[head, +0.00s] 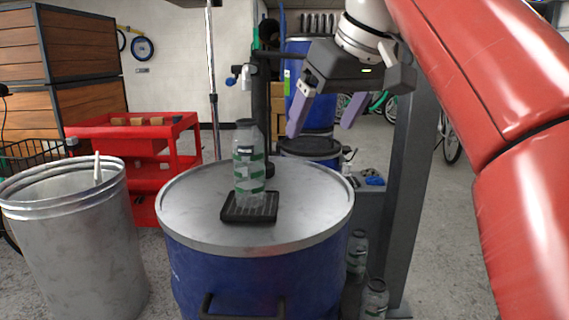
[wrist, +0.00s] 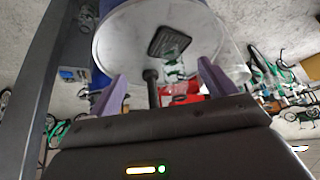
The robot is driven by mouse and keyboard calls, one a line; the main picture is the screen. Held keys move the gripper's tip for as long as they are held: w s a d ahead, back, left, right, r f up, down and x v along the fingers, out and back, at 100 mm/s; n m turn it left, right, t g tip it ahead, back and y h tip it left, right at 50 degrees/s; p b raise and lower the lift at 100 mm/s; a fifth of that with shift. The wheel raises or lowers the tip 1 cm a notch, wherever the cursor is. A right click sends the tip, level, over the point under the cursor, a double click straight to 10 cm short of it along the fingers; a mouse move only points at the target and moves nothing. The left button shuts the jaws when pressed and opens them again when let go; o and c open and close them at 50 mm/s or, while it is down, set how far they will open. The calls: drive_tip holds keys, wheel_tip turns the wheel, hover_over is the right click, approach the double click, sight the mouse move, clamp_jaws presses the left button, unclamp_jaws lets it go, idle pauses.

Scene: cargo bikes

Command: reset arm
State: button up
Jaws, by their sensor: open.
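My gripper (head: 322,112) is at the upper right of the barrel, in the air and apart from the things on it. Its two purple fingers are spread with nothing between them. In the wrist view my gripper (wrist: 161,92) also shows both fingers apart. My red arm (head: 480,90) reaches in from the right side of the head view. A clear bottle with green bands (head: 249,165) stands upright on a black drip tray (head: 232,213) on the barrel lid. In the wrist view the black tray (wrist: 160,38) lies beyond the fingertips.
The blue barrel (head: 190,200) has a grey lid. A dark post with a tap (head: 259,100) stands behind the bottle. A grey bin (head: 75,240) is at left, with a red cart (head: 180,150) behind. A grey column (head: 408,190) stands at right. Two bottles (head: 374,298) (head: 357,255) are low beside the barrel.

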drive_tip(key=s+d+f+m+h, duration=0.1)
drive_tip(key=s+f, duration=0.4)
drive_tip(key=f, duration=0.6)
drive_tip(key=s+d+f+m+h, duration=0.1)
drive_tip(key=s+d+f+m, duration=0.2)
drive_tip(key=f, duration=0.9)
drive_tip(key=s+d+f+m+h, duration=0.1)
drive_tip(key=s+d+f, duration=0.4)
drive_tip(key=f, duration=0.6)
drive_tip(key=shift+s+d+f+m+t, duration=0.2)
drive_tip(key=shift+s+f+m+t, duration=0.1)
drive_tip(key=shift+s+m, duration=0.6)
